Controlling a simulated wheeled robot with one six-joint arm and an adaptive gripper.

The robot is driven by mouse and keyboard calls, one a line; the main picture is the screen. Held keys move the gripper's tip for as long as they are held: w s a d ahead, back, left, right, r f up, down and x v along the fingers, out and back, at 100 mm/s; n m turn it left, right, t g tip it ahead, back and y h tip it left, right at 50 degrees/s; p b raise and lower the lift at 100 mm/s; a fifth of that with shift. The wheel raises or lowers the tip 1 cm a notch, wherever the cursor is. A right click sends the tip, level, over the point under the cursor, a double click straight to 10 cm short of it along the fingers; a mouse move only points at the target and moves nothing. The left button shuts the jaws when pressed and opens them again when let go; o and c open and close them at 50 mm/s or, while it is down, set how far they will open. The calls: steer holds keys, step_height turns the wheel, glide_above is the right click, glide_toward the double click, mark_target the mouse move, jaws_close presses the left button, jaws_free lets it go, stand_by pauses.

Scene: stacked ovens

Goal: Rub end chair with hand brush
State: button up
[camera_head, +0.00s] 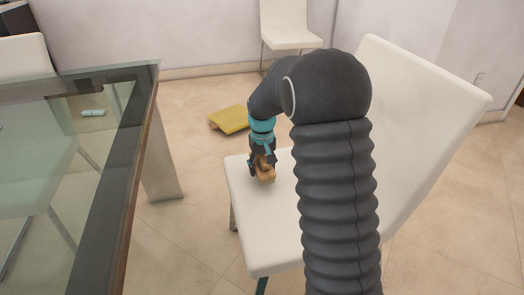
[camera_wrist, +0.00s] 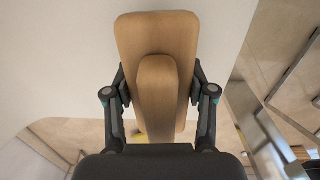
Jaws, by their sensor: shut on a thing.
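A white chair (camera_head: 262,248) stands right of the table, with its tall back on the right. My gripper (camera_head: 262,168) is over the seat's back-left part, pointing down. It is shut on a wooden hand brush (camera_head: 265,175). In the wrist view the brush (camera_wrist: 157,50) lies between the two fingers (camera_wrist: 158,95), its wooden back toward the camera and its bristles hidden. The white seat (camera_wrist: 60,60) fills much of the view behind it. The brush is at or just above the seat; I cannot tell if it touches. My arm covers part of the seat and chair back.
A glass-topped table (camera_head: 80,170) with a dark frame is on the left, its leg close to the chair. A yellow object (camera_head: 230,119) lies on the floor behind. Another white chair (camera_head: 289,25) stands by the back wall. A small light-blue item (camera_head: 93,113) shows at the table.

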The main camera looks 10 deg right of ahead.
mark_target(262, 156)
steer(key=shift+r+p, duration=0.8)
steer(key=shift+r, duration=1.65)
